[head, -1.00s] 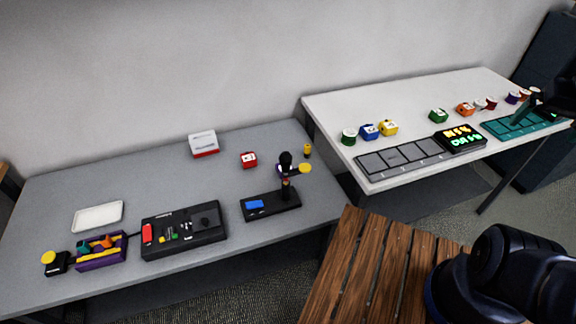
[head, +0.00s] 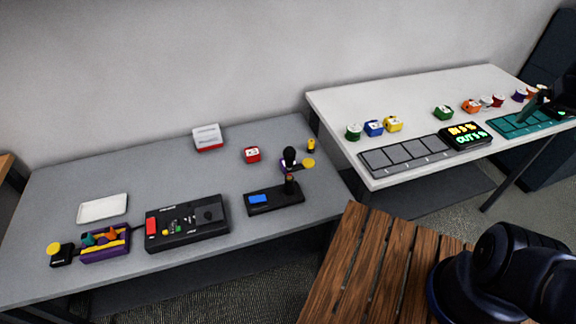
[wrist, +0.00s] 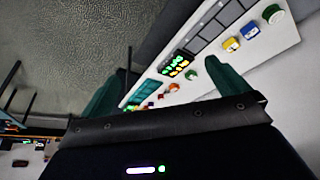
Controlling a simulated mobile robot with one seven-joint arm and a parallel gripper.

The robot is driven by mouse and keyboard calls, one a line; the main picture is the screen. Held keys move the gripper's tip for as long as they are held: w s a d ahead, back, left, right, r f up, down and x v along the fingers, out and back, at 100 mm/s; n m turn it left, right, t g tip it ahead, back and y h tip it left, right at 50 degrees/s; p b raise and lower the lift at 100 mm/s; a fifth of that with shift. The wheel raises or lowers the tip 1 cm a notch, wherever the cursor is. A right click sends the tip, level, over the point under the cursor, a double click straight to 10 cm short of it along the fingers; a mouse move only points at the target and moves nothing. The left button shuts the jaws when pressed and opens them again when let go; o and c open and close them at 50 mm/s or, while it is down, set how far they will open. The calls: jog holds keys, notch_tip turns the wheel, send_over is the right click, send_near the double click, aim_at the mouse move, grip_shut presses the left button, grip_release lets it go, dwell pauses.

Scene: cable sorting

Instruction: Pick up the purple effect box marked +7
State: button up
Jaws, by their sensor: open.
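A small purple box (head: 519,95) stands near the far right of the white table in the head view, in a row of small coloured boxes. Its marking is too small to read. Another purple thing (head: 283,163) shows partly behind the black microphone-like piece on the grey table. My gripper (head: 538,106) is at the right edge of the head view, over the teal pad end of the white table. In the wrist view my gripper (wrist: 168,66) is open and empty, its two teal fingers spread apart, with the white table beyond. I cannot pick out the purple box there.
On the white table (head: 335,108) are green, blue, yellow, orange and red boxes, grey pads (head: 405,154), a lit display (head: 465,136) and teal pads (head: 510,125). A grey table (head: 150,175) with devices is at left. A wooden slatted surface (head: 345,265) is in front.

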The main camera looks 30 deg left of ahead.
jog(key=c, duration=0.5)
